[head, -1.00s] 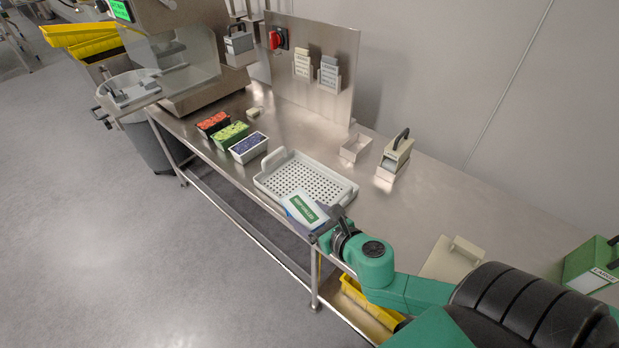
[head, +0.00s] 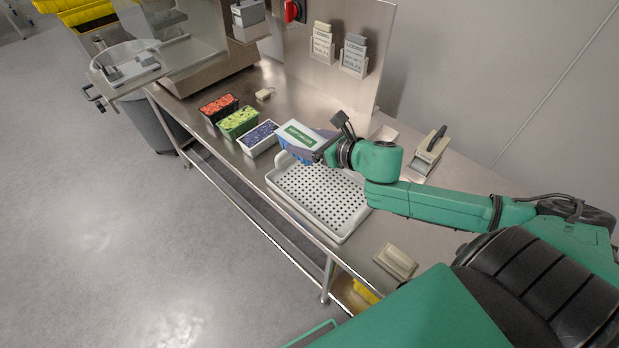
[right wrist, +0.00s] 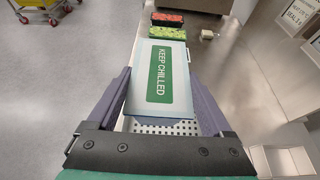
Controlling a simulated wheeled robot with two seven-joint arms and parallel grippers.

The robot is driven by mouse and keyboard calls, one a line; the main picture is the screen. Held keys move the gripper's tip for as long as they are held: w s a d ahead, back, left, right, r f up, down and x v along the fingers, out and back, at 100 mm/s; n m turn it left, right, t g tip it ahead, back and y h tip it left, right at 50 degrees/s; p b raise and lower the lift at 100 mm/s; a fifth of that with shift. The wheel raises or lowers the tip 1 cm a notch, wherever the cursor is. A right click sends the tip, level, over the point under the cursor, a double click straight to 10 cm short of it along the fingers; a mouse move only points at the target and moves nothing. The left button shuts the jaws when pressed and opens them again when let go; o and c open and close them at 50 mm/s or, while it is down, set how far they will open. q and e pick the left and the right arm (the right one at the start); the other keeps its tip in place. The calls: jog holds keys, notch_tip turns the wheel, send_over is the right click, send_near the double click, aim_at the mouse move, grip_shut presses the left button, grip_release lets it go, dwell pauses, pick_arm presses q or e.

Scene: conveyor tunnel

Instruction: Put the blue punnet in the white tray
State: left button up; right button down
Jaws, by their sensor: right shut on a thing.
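The blue punnet (head: 290,152) has a pale lid with a green label reading "KEEP CHILLED", which also shows in the right wrist view (right wrist: 162,105). My right gripper (head: 318,150) is shut on it, with one finger on each side in the right wrist view. The white tray (head: 345,238) lies on the steel table, with a perforated floor and raised ends. The punnet is held over the tray's far left end in the head view. The gripper hides part of the punnet and of the tray's far end. My left gripper is not in view.
A row of punnets, red (head: 219,106), green (head: 238,122) and one with dark blue contents (head: 258,138), stands just left of the tray. A handled device (head: 430,150) and a beige block (head: 396,261) are on the table. A steel panel (head: 375,40) stands behind.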

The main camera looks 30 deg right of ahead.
jog(key=f, duration=0.6)
jog(key=shift+s, duration=0.2)
jog(key=f, duration=0.8)
jog(key=shift+w+b, duration=0.3)
jog(key=shift+b, duration=0.1)
jog(key=shift+f, duration=0.1)
jog(key=shift+c, duration=0.6)
grip_release()
jog(key=shift+f, duration=0.1)
jog(key=shift+o, duration=0.6)
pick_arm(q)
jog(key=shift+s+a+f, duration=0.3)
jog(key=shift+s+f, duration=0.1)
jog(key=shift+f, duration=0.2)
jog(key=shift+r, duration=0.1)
pick_arm(e)
jog(key=shift+d, duration=0.1)
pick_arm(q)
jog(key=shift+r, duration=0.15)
pick_arm(e)
jog(key=v, duration=1.2)
